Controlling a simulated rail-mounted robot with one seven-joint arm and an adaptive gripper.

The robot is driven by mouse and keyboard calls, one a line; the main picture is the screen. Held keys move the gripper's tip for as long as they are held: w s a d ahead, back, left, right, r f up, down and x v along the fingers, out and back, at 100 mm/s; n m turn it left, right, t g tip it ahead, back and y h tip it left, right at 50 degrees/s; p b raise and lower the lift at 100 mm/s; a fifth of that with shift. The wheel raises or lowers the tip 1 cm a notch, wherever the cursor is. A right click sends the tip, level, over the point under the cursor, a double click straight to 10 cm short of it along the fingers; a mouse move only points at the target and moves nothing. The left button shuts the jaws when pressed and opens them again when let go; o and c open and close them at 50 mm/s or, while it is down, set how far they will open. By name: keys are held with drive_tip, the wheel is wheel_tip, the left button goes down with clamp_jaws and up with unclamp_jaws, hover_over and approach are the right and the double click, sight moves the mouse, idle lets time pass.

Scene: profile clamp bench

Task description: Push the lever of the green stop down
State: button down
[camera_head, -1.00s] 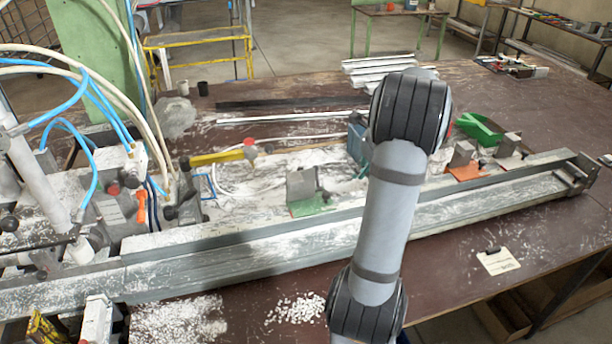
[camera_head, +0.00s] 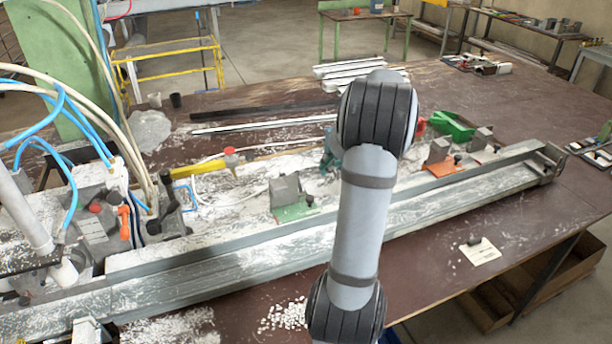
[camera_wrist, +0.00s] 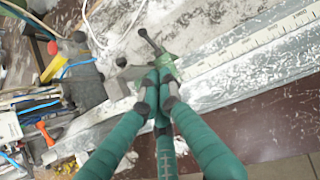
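The green stop (camera_head: 298,211) stands on the bench along the long metal rail, with a grey block on its green base. In the wrist view the green stop (camera_wrist: 168,66) is partly hidden behind my fingertips. Its dark lever (camera_wrist: 150,42) sticks up at a slant and ends in a black knob, just beyond the fingertips. My gripper (camera_wrist: 157,82) has teal fingers drawn together at the tips, with nothing seen between them. I cannot tell whether the tips touch the stop. In the head view only a bit of teal shows left of my arm.
The metal rail (camera_head: 230,262) runs across the bench. An orange-based stop (camera_head: 440,168) and a green part (camera_head: 452,125) lie to the right. A yellow bar with a red knob (camera_head: 231,152), hoses and clamps crowd the left. A paper tag (camera_head: 480,251) lies in front.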

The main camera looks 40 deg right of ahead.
drive_tip(key=shift+f, duration=0.1)
drive_tip(key=x, duration=1)
drive_tip(key=w+p, duration=0.1)
drive_tip(key=w, duration=0.1)
drive_tip(key=shift+w+d, duration=0.1)
drive_tip(key=shift+w, duration=0.15)
drive_tip(key=shift+w+d+f+p, duration=0.1)
drive_tip(key=shift+w+f+p, duration=0.25)
drive_tip(key=shift+w, duration=0.4)
